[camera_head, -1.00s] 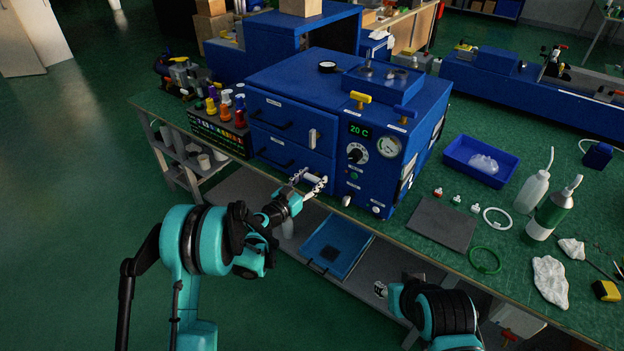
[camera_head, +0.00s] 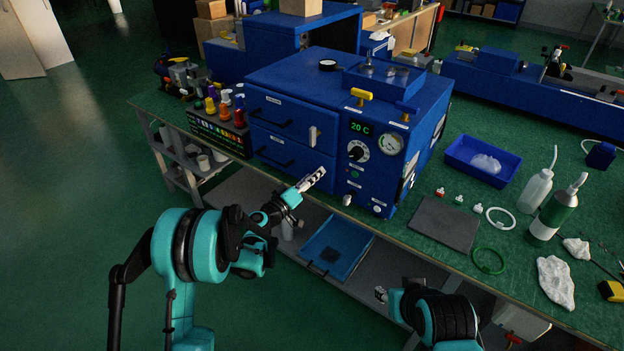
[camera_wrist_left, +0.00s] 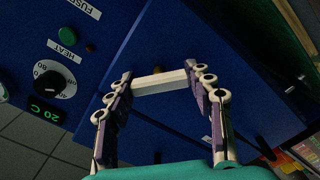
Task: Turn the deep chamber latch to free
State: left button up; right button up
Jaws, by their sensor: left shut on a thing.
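The blue crimping cabinet (camera_head: 292,118) has two stacked chamber doors on its front left. A white latch (camera_head: 313,136) stands upright on the upper door. My left gripper (camera_head: 313,179) is at the right side of the lower door (camera_head: 280,158). In the left wrist view, its two fingers (camera_wrist_left: 160,88) are shut on a white latch bar (camera_wrist_left: 160,82), which spans the gap between them and lies at a slant to the door edge. In the head view the gripper mostly hides this latch. My right gripper (camera_head: 380,294) is low near the bench front; its fingers are too small to read.
The control panel beside the doors has a black dial (camera_head: 358,151) and a gauge (camera_head: 390,144). A blue tray (camera_head: 337,249) sits below the bench edge. A grey plate (camera_head: 443,222), a green ring (camera_head: 488,260) and bottles are on the bench at right.

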pick_arm(q)
jog(key=n, duration=0.4)
jog(key=shift+n, duration=2.2)
jog(key=o, duration=1.2)
jog(key=shift+c, duration=0.2)
jog(key=shift+a, duration=0.1)
jog(key=v, duration=1.2)
